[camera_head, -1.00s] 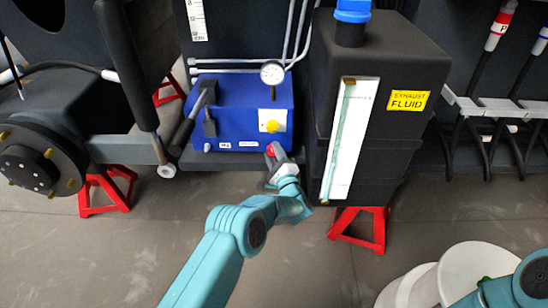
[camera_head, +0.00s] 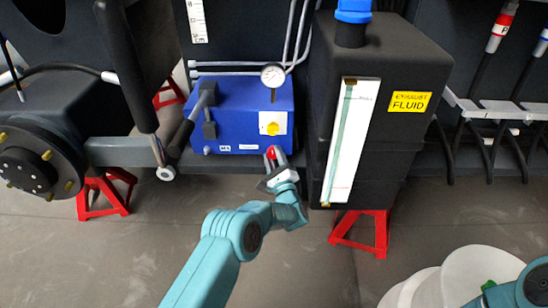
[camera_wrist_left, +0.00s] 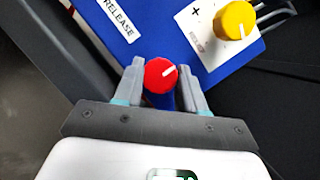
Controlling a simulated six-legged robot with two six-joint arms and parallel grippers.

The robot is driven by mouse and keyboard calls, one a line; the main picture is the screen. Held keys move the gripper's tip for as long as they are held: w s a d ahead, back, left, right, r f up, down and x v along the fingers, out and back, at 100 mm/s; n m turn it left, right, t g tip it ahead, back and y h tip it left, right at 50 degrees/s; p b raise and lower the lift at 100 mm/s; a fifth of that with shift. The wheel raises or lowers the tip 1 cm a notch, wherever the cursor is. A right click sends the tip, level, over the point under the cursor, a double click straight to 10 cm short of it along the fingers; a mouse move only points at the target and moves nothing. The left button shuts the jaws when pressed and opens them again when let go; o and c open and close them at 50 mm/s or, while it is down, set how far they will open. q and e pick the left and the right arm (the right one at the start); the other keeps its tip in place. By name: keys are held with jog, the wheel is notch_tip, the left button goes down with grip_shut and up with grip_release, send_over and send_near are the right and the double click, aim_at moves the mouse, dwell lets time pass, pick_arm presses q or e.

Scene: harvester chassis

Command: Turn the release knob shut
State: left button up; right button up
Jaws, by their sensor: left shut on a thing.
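The red release knob (camera_wrist_left: 160,76) has a white pointer line, which points up and to the right in the left wrist view. It sits at the lower right of the blue pump unit (camera_head: 240,100), whose "RELEASE" label (camera_wrist_left: 118,18) shows beside it. My left gripper (camera_head: 272,156) is shut on the red knob, with one finger on each side of it in the left wrist view (camera_wrist_left: 162,88). In the head view the fingers partly hide the knob. My right gripper is out of view; only part of that arm shows at the bottom right.
A yellow knob (camera_wrist_left: 235,18) is on the pump's front, and a gauge (camera_head: 272,76) stands above. A black lever (camera_head: 190,122) is on its left. The black exhaust fluid tank (camera_head: 390,150) stands close on the right. Red stands (camera_head: 360,230) are below; the floor in front is open.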

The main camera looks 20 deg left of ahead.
aim_at(274, 155)
pick_arm(q)
jog(key=o, duration=1.1)
jog(key=shift+c, duration=0.2)
jog(key=p+v, duration=0.2)
jog(key=v, duration=0.3)
jog(key=shift+d+r+p, duration=0.15)
jog(key=shift+p, duration=0.2)
jog(key=p+v, duration=0.2)
jog(key=v, duration=0.9)
jog(key=shift+f+p, duration=0.25)
jog(key=shift+p, duration=0.05)
jog(key=shift+s, duration=0.1)
